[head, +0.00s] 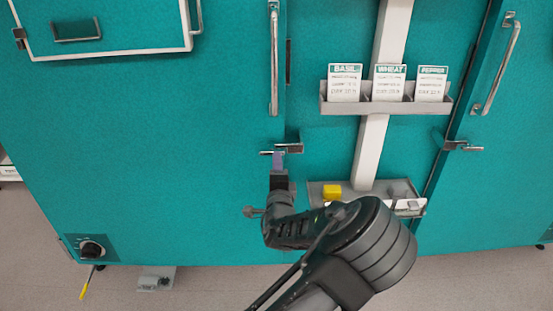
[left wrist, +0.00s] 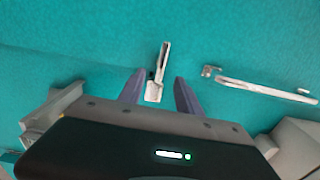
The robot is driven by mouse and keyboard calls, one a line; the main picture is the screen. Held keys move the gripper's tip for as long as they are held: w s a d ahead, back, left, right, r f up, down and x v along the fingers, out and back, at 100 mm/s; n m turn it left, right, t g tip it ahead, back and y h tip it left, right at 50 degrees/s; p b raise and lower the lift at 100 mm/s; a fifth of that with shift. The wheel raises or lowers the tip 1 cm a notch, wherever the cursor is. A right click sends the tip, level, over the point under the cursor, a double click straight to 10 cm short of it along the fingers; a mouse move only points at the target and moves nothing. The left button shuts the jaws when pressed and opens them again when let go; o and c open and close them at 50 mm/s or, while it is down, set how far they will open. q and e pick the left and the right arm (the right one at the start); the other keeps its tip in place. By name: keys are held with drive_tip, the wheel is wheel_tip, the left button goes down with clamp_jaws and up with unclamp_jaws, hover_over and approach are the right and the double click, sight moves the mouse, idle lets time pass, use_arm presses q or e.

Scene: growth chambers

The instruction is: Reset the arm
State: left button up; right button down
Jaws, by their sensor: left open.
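My left gripper (head: 278,160) reaches up from the bottom of the head view to the teal chamber front, its tips beside a small metal latch (head: 290,147) at the door edge. In the left wrist view the two purple-grey fingers of the left gripper (left wrist: 160,88) stand apart. The metal latch (left wrist: 158,72) shows in the gap between them, and nothing is clearly gripped. Whether a finger touches the latch cannot be told. My right gripper is in neither view.
A long door handle (head: 274,62) is above the gripper. A card rack (head: 388,107) with three labelled cards hangs to the right. Below it, a grey tray (head: 375,186) holds a yellow block (head: 332,192), close to my arm. Another handle (head: 502,68) is at far right.

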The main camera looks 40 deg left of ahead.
use_arm(q)
drive_tip(key=shift+s+d, duration=0.2)
drive_tip(key=shift+s, duration=0.1)
idle(0.4)
drive_tip(key=s+d+f+n+g+h+p, duration=0.1)
drive_tip(key=s+d+f+n+g+h, duration=0.15)
drive_tip(key=s+f, duration=0.45)
drive_tip(key=s+d+f+n+g+h+p, duration=0.1)
drive_tip(key=s+d+f+n+g, duration=0.15)
drive_tip(key=f, duration=0.75)
drive_tip(key=s+d+f+n+g+h+p, duration=0.1)
drive_tip(key=s+d+f+g+h+p, duration=0.25)
drive_tip(key=f, duration=0.55)
drive_tip(key=s+d+f+n+g+h, duration=0.2)
drive_tip(key=s+d+f+n, duration=0.15)
drive_tip(key=s+d, duration=0.6)
drive_tip(key=s+d+r+n+g+h, duration=0.1)
drive_tip(key=s+d+h, duration=0.1)
drive_tip(key=d, duration=0.4)
drive_tip(key=s+d+r+n+g+h+p, duration=0.1)
drive_tip(key=s+d+h, duration=0.1)
drive_tip(key=s+d, duration=0.2)
drive_tip(key=s+d+r+n+g+h, duration=0.1)
drive_tip(key=s+d+h, duration=0.1)
drive_tip(key=d, duration=0.6)
drive_tip(key=shift+s, duration=0.4)
